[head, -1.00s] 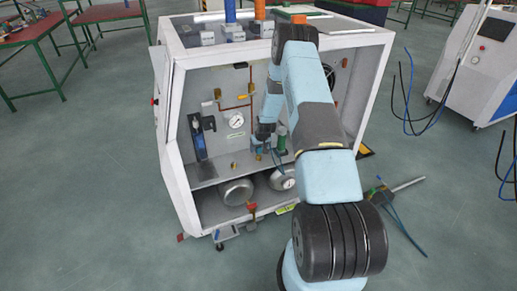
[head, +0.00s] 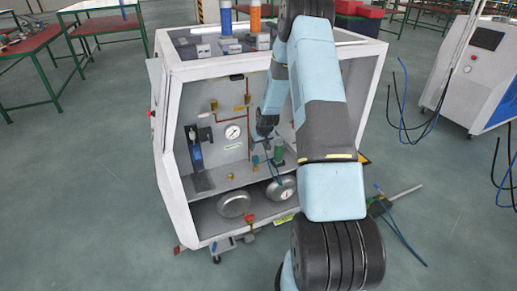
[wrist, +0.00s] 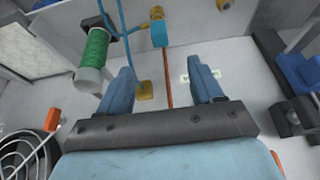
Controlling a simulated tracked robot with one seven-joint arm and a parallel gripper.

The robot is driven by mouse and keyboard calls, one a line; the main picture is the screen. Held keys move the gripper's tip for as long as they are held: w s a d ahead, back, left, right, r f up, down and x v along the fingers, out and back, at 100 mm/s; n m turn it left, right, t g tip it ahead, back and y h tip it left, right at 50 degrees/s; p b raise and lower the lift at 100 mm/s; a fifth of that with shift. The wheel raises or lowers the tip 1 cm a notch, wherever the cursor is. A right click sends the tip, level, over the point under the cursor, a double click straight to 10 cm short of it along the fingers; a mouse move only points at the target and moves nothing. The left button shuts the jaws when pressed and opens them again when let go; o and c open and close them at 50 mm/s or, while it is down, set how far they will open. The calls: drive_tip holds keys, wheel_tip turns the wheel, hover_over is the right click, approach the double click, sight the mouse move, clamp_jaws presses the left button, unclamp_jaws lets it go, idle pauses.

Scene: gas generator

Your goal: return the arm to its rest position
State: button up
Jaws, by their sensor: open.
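My arm (head: 325,110) rises from the bottom of the head view, bends at the top edge and hangs down into the open front of the gas generator cabinet (head: 180,180). My gripper sits in front of the cabinet's back panel; its fingers are too small to make out clearly in the head view. In the wrist view my gripper (wrist: 160,72) has two blue fingers spread apart with nothing held between them. A copper pipe (wrist: 168,85) and a brass fitting (wrist: 144,90) show behind the gap, apparently beyond the fingers.
A green cylinder (wrist: 95,48) is left of the fingers, with blue hose (wrist: 127,45) beside it. A fan guard (wrist: 25,158) is at lower left. In the head view, a gauge (head: 233,132) and round tanks (head: 235,203) are inside; open floor (head: 80,190) lies left.

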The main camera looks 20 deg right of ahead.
drive_tip(key=shift+r, duration=0.2)
idle(0.4)
drive_tip(key=a+v, duration=0.3)
drive_tip(key=v, duration=0.9)
drive_tip(key=a+v, duration=0.3)
drive_tip(key=v, duration=0.9)
drive_tip(key=a+v, duration=0.3)
drive_tip(key=v, duration=0.9)
drive_tip(key=s+a+r, duration=0.2)
drive_tip(key=s+r, duration=0.2)
drive_tip(key=s, duration=0.6)
drive_tip(key=s+a+r, duration=0.2)
drive_tip(key=s+r, duration=0.1)
drive_tip(key=s, duration=0.7)
drive_tip(key=s+a+r+t, duration=0.1)
drive_tip(key=s+r, duration=0.3)
drive_tip(key=s, duration=0.6)
drive_tip(key=shift+s+a+r, duration=0.3)
drive_tip(key=shift+s+a, duration=0.1)
drive_tip(key=shift+a, duration=0.35)
